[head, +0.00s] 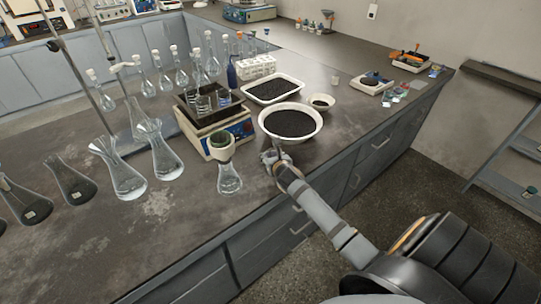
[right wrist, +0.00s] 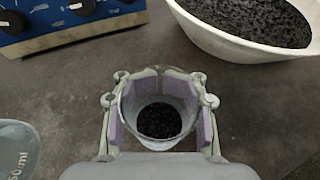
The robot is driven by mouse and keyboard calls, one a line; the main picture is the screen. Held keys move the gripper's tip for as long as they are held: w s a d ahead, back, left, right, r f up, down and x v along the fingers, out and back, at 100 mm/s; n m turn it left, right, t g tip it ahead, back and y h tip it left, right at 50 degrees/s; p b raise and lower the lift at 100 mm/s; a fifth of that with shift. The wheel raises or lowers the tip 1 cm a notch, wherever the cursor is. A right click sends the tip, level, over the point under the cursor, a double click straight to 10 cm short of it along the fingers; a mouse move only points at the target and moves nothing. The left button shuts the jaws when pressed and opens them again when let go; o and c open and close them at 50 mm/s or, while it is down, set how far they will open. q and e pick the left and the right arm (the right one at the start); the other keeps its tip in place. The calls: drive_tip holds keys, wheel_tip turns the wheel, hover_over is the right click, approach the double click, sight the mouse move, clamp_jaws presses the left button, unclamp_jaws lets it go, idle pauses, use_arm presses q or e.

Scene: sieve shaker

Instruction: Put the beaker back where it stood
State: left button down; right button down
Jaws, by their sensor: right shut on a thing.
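My right gripper (head: 274,159) is low over the dark bench near its front edge, just in front of a round white bowl. In the right wrist view the gripper (right wrist: 159,92) is shut around a small clear beaker (right wrist: 158,121), with a finger on each side. The beaker looks upright and has black grains at its bottom. In the head view the beaker is too small and covered to make out clearly. Whether its base touches the bench cannot be told. My left gripper is not in view.
The white bowl (head: 291,137) of black grains is close behind the gripper; a flask with a funnel (head: 229,180) stands to its left. Several flasks (head: 119,172) stand left. Bare bench lies right of the bowl.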

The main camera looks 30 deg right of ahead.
drive_tip(key=shift+f, duration=0.2)
drive_tip(key=c, duration=0.7)
unclamp_jaws()
drive_tip(key=shift+s+a+r, duration=0.1)
drive_tip(key=shift+s+r, duration=0.1)
drive_tip(key=shift+s, duration=0.05)
drive_tip(key=v, duration=1.1)
drive_tip(key=shift+s+r+p, duration=0.15)
drive_tip(key=shift+s+p, duration=0.1)
drive_tip(key=shift+p, duration=0.05)
